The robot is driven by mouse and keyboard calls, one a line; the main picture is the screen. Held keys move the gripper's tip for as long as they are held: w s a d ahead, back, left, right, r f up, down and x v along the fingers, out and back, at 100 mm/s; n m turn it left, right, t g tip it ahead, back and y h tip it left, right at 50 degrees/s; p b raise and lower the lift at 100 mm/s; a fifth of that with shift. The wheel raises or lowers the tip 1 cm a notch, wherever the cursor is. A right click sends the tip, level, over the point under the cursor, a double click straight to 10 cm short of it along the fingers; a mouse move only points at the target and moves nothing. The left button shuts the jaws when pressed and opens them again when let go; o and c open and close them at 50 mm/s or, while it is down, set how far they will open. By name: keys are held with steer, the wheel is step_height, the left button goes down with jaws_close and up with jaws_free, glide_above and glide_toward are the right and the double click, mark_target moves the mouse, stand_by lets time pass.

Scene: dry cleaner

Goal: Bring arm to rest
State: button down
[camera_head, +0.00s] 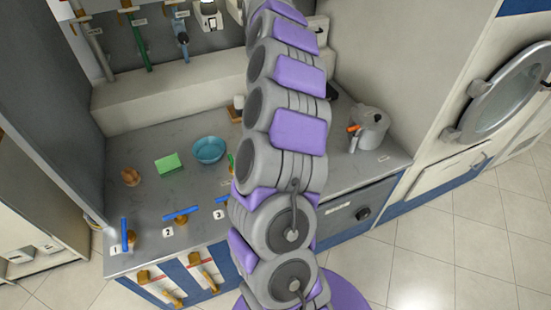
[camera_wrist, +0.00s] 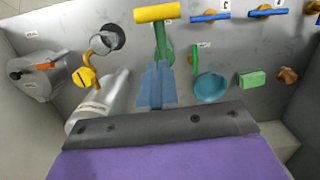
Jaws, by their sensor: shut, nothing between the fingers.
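My arm (camera_head: 285,150) rises through the middle of the head view, its grey and purple links stretching from the bottom to the top edge. My gripper is not discernible there. In the wrist view my gripper (camera_wrist: 156,86) shows as blue-grey fingers closed together beyond a dark bar, with nothing held. The fingertips appear in front of a green piece with a yellow bar (camera_wrist: 157,13). I cannot tell whether they touch it.
The grey counter (camera_head: 150,210) holds a blue bowl (camera_head: 208,150), a green sponge (camera_head: 168,164), a brown knob (camera_head: 131,177), blue-handled levers and a metal pot (camera_head: 368,130). A silver cylinder (camera_wrist: 100,103) lies beside my fingers. A round-doored machine (camera_head: 505,90) stands right; floor is clear there.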

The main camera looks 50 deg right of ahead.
stand_by(0.8)
steer(key=s+a+r+n, duration=0.1)
steer(key=a+r+n, duration=0.2)
steer(key=a, duration=1.1)
steer(key=s+a+r+n, duration=0.1)
steer(key=a+r+n, duration=0.1)
steer(key=a, duration=1.1)
steer(key=s+a+f, duration=0.3)
steer(key=s+a, duration=0.3)
steer(key=s, duration=0.4)
steer(key=s+a+f, duration=0.3)
steer(key=s+a, duration=0.3)
steer(key=s, duration=0.4)
steer(key=shift+s+a+f+n+g+h, duration=0.2)
steer(key=shift+s+a+n+g+h, duration=0.1)
steer(key=shift+a+g, duration=0.1)
steer(key=shift+w, duration=0.1)
